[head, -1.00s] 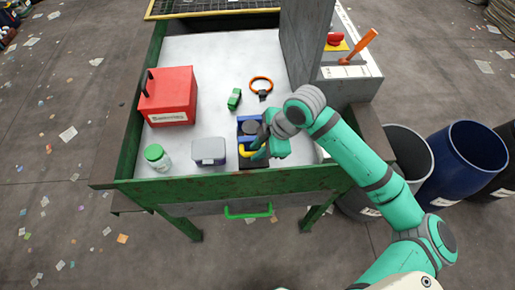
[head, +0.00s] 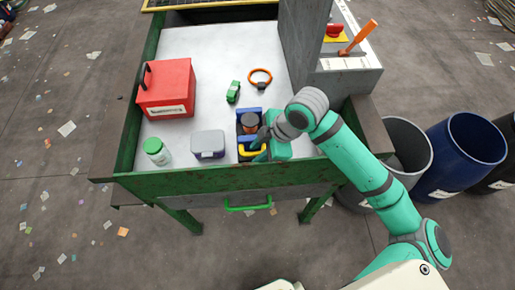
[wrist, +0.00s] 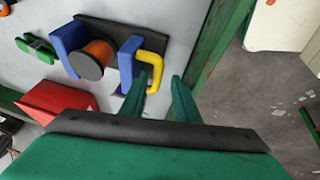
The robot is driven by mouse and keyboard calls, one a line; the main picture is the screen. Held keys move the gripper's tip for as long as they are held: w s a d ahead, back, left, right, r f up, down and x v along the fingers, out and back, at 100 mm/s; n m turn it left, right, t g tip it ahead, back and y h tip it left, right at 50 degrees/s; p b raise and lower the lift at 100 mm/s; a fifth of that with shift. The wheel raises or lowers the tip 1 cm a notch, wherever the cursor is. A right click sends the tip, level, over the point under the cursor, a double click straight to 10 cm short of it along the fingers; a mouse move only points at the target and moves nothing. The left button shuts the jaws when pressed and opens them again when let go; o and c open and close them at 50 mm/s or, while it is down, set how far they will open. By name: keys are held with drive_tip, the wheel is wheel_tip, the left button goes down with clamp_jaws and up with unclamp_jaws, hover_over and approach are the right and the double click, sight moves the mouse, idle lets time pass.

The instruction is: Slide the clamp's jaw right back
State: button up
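The clamp stands on the table near its front edge, on a dark base (wrist: 108,32). Its far blue jaw (head: 249,111) and near blue jaw (wrist: 127,65) stand on either side of an orange cylinder with a dark end (wrist: 97,55); a gap seems to show between near jaw and cylinder. A yellow handle (wrist: 155,65) sticks out beyond the near jaw; it also shows in the head view (head: 252,154). My gripper (wrist: 163,74) is open, its two green fingers apart on either side of the handle's end. Whether they touch it is unclear. In the head view my wrist partly covers the clamp.
A grey-lidded box (head: 208,143), a jar with a green lid (head: 156,150) and a red toolbox (head: 167,92) stand left of the clamp. A grey wall (head: 305,45) rises at right.

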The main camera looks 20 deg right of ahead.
drive_tip(key=v, duration=1)
drive_tip(key=shift+s+r, duration=0.15)
drive_tip(key=shift+r, duration=0.15)
drive_tip(key=shift+d, duration=0.15)
